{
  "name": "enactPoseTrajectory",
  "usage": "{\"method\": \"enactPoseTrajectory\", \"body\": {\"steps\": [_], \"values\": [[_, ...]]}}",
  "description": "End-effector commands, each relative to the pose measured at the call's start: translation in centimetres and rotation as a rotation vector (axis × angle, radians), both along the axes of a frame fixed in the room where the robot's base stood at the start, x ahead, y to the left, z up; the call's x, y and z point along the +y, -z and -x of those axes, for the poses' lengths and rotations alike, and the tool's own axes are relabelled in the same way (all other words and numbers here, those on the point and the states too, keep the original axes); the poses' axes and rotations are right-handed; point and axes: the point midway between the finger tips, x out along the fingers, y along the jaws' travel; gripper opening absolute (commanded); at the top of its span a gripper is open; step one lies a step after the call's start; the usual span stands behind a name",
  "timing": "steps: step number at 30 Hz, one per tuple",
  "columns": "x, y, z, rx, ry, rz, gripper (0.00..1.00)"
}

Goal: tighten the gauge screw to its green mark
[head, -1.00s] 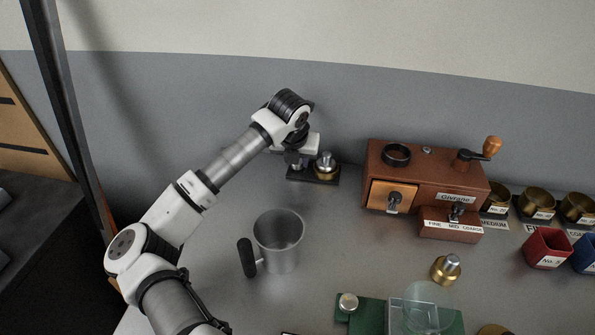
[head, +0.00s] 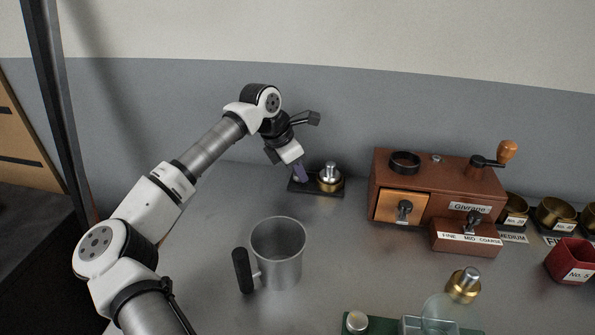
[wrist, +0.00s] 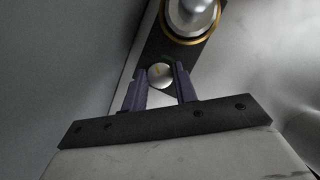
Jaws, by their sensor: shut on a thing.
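My gripper (head: 301,172) points down at the left end of a small dark plate (head: 328,189) near the back wall. In the wrist view its purple fingers (wrist: 161,82) are shut on a small silver round head, which I take for the gauge screw (wrist: 160,75). The screw is hidden behind the fingers in the head view. A silver-topped brass piece (head: 330,177) stands on the same plate just right of the fingers; it also shows in the wrist view (wrist: 192,15).
A steel jug (head: 278,255) with a black handle stands in front of the plate. The brown grinder (head: 437,190) is to the right. A brass weight (head: 464,285) and a green base (head: 384,325) are nearer the front. The back wall is close behind.

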Motion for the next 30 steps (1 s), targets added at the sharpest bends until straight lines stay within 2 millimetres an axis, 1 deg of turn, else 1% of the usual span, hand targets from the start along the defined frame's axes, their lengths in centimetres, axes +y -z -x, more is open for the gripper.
{"method": "enactPoseTrajectory", "body": {"steps": [6,12,19,30], "values": [[0.00,-0.10,-0.14,-0.001,0.146,0.001,0.06],[0.02,-0.10,-0.17,-0.001,0.231,0.000,0.06],[0.00,-0.09,-0.20,-0.003,0.276,-0.001,0.06],[0.02,-0.08,-0.20,-0.002,0.280,-0.002,0.06]]}}
